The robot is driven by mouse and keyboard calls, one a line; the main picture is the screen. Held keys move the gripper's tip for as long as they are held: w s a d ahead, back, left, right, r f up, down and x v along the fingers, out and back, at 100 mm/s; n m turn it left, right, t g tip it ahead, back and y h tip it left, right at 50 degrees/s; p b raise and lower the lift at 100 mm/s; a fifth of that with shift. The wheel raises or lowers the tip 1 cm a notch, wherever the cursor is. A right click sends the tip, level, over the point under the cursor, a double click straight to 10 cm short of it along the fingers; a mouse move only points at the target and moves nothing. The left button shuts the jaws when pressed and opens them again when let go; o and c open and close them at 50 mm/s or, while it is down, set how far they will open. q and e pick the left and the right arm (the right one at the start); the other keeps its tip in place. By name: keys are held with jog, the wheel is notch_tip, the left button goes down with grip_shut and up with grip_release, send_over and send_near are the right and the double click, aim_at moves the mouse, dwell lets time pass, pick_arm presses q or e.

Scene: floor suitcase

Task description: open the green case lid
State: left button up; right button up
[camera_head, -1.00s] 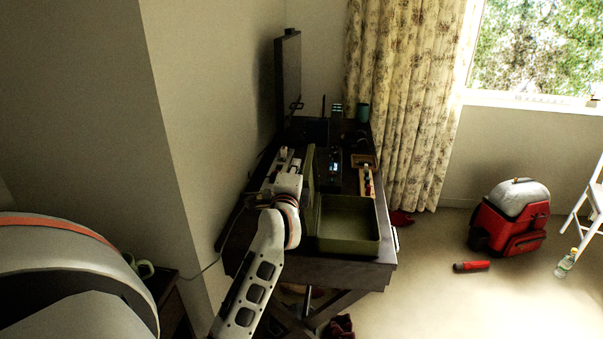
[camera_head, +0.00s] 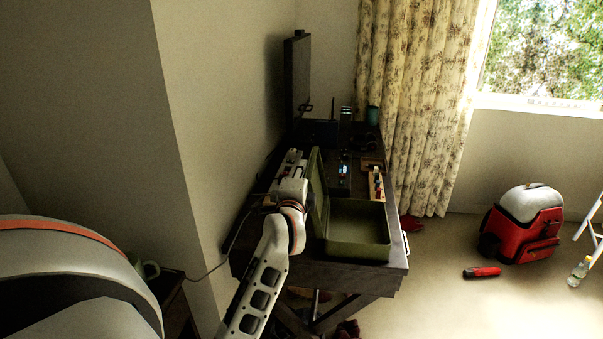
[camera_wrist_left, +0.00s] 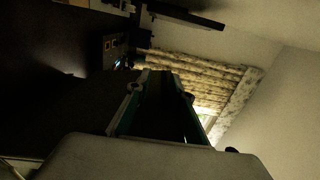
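The green case (camera_head: 360,248) lies on the dark desk with its hollow inside in view. Its lid (camera_head: 318,195) stands up along the case's left side, near upright and leaning a little left. My left gripper (camera_head: 290,160) is at the lid's left, outer side, close to it. The lid and my wrist hide any contact. My left gripper also shows in the left wrist view (camera_wrist_left: 162,95), dark with teal edges. That view is too dark to tell whether its fingers are apart. My right gripper is not in view.
The desk (camera_head: 375,275) also carries a dark device with small lights (camera_head: 343,172), a wooden tray of small items (camera_head: 376,184) and a monitor (camera_head: 297,75). The wall is close on the left. A red backpack (camera_head: 525,225) and a red object (camera_head: 482,272) lie on the floor.

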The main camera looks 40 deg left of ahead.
pick_arm(q)
jog(key=shift+s+r, duration=0.1)
jog(key=shift+r, duration=0.05)
jog(key=v, duration=1.2)
jog(key=shift+a, duration=0.1)
jog(key=shift+s, duration=0.1)
jog(key=v, duration=0.9)
jog(key=shift+p, duration=0.35)
dwell(0.9)
